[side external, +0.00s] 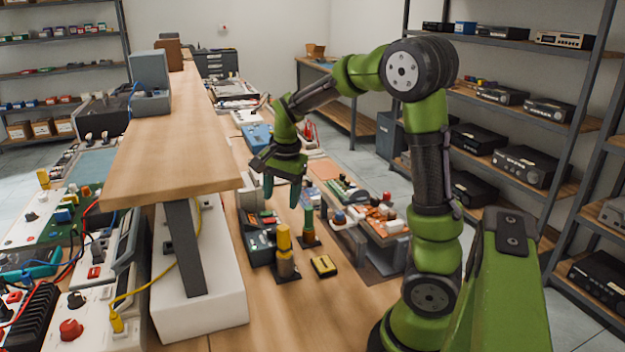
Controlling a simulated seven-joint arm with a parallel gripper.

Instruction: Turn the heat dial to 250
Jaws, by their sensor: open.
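My gripper (282,190) is open and empty, with its fingers pointing down above the bench. I cannot make out a heat dial or any number 250 in this view. A small dark box (261,248) stands on the bench below my gripper, apart from it; any dial on it is too small to tell. A red knob (71,328) and a dark knob (76,299) sit on a pale panel at the lower left, far from my gripper; their markings cannot be read.
A yellow-topped tool (284,240) and a green-topped tool (307,222) stand upright close by. A yellow-and-black block (323,266) lies right of them. A raised wooden shelf (170,150) borders the left. The bench front (290,315) is clear.

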